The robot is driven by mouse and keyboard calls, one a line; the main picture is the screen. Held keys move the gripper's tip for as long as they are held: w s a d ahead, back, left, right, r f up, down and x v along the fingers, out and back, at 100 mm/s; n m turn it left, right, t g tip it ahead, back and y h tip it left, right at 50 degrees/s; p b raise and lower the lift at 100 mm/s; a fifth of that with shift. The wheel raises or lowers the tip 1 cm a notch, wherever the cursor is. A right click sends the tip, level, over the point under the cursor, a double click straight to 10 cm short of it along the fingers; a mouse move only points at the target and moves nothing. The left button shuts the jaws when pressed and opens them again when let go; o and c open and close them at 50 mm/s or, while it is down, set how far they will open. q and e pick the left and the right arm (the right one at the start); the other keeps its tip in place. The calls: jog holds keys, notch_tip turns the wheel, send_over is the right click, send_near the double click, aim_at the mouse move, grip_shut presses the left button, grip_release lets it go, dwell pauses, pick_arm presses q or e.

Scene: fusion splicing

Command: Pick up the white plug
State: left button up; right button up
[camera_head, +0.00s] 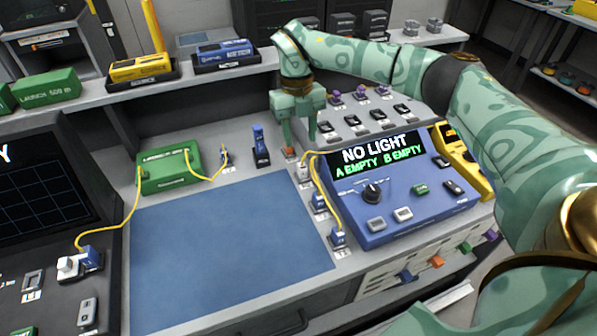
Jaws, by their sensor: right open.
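A small white block (70,266), which looks like the white plug, sits on the dark console at the lower left. It is beside a blue connector (91,258) with a yellow cable. My right gripper (300,147) is far from it, pointing down at the back of the bench, left of the blue splicer (375,225). Its fingers are apart with nothing visible between them. A small orange-brown piece (289,153) shows by its left fingertip. My left gripper is out of view.
A green box (169,171) with yellow cables stands behind the blue mat (225,255). A blue upright connector (260,146) stands left of my right gripper. Blue connectors (338,238) line the splicer's left side. The mat is clear.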

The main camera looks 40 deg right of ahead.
aim_at(302, 165)
notch_tip(302, 165, down, 4)
jog(key=shift+s+b, duration=0.1)
jog(key=shift+b, duration=0.3)
jog(key=shift+s+a+f, duration=0.1)
jog(key=shift+s+f, duration=0.05)
jog(key=shift+f, duration=0.3)
jog(key=f+b, duration=0.1)
jog(key=f, duration=0.2)
jog(key=f+b, duration=0.1)
jog(key=f, duration=0.1)
jog(key=shift+s+f+b, duration=0.1)
jog(key=shift+s+b, duration=0.15)
jog(key=shift+b, duration=0.05)
grip_shut()
